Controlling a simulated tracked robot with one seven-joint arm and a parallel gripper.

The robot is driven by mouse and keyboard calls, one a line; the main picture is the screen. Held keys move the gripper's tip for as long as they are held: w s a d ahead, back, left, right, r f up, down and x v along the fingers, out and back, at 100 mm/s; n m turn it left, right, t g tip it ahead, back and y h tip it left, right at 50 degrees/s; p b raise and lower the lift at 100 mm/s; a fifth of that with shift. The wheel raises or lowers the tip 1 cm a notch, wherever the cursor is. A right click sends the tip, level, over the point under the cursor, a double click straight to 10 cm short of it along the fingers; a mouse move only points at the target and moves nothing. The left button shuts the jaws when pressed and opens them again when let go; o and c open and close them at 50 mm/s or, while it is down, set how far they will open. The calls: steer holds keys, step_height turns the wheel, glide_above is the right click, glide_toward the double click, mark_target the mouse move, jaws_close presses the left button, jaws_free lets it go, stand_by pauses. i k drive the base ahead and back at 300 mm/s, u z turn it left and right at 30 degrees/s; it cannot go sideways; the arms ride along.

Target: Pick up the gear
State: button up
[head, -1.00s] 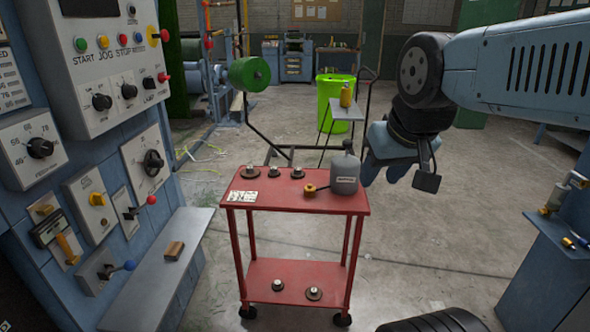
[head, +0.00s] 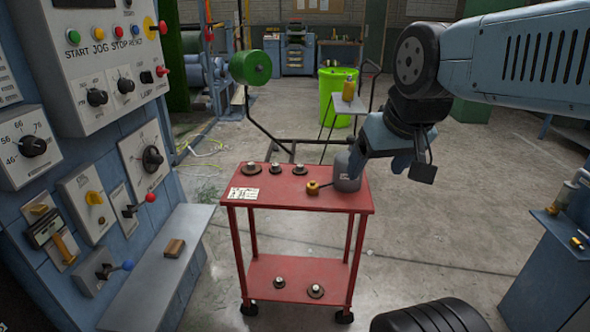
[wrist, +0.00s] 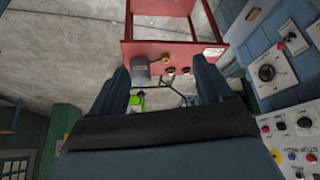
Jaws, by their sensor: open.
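Several dark gears with pale hubs are on the red cart (head: 335,198). On its top shelf are a left gear (head: 250,169), a middle gear (head: 276,168) and a right gear (head: 299,170). Two more gears, one small (head: 279,283) and one larger (head: 315,291), lie on the lower shelf. My gripper (head: 380,150) is at the cart's right side, above its top, in front of part of the grey can (head: 345,172). In the wrist view its two fingers (wrist: 170,85) are wide apart with nothing gripped. Two gears (wrist: 177,70) show small there between the fingers.
A brass-coloured nozzle (head: 313,187) and a white label card (head: 243,194) are on the cart top. A control panel (head: 110,150) with a ledge (head: 150,270) stands close on the left. A blue bench (head: 555,245) stands at right.

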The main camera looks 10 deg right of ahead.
mark_target(300, 168)
steer(key=z, duration=0.25)
steer(key=i, duration=1.1)
steer(key=u, duration=0.35)
